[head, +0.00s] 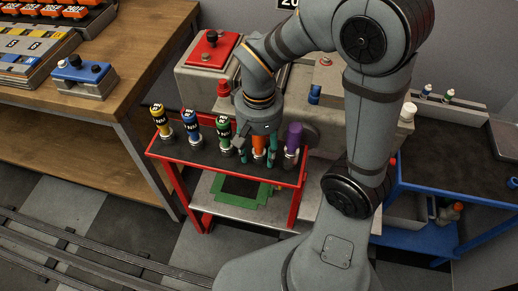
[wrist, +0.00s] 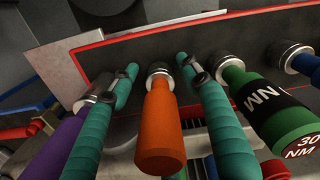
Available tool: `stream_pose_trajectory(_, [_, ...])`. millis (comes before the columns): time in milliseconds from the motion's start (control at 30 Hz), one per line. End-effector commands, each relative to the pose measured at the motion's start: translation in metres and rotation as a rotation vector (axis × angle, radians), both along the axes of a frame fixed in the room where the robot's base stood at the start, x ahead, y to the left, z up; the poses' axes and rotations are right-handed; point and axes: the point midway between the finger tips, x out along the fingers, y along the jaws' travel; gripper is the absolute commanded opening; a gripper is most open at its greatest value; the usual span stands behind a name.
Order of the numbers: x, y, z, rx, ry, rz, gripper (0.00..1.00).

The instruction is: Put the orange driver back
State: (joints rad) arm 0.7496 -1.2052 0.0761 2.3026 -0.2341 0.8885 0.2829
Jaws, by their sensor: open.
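The orange driver (head: 259,146) stands upright at the red-framed rack with a black top (head: 179,149), between the green driver (head: 223,131) and the purple driver (head: 293,137). In the wrist view the orange driver (wrist: 161,128) has its metal collar at the black surface; what lies below the collar is hidden. My gripper (head: 257,156) is low over the rack. Its teal fingers are open, one on each side of the orange driver, with visible gaps in the wrist view (wrist: 158,68).
A yellow driver (head: 162,121) and a blue driver (head: 192,126) stand left of the green one. The green driver (wrist: 262,105) and purple driver (wrist: 67,135) flank my fingers closely. A wooden bench (head: 110,70) is at left, a blue-framed cart (head: 440,185) at right.

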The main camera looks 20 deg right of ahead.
Motion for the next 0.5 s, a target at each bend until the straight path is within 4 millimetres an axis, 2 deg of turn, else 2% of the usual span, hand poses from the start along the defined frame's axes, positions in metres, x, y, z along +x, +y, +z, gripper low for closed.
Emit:
stream_pose_trajectory(167, [0.0,0.0,0.003,0.0,0.0,0.0,0.47])
stream_pose_trajectory(267, [0.001,0.001,0.012,0.002,-0.004,0.001,0.47])
stream_pose_trajectory(500, [0.002,0.001,0.063,0.004,-0.006,0.0,0.47])
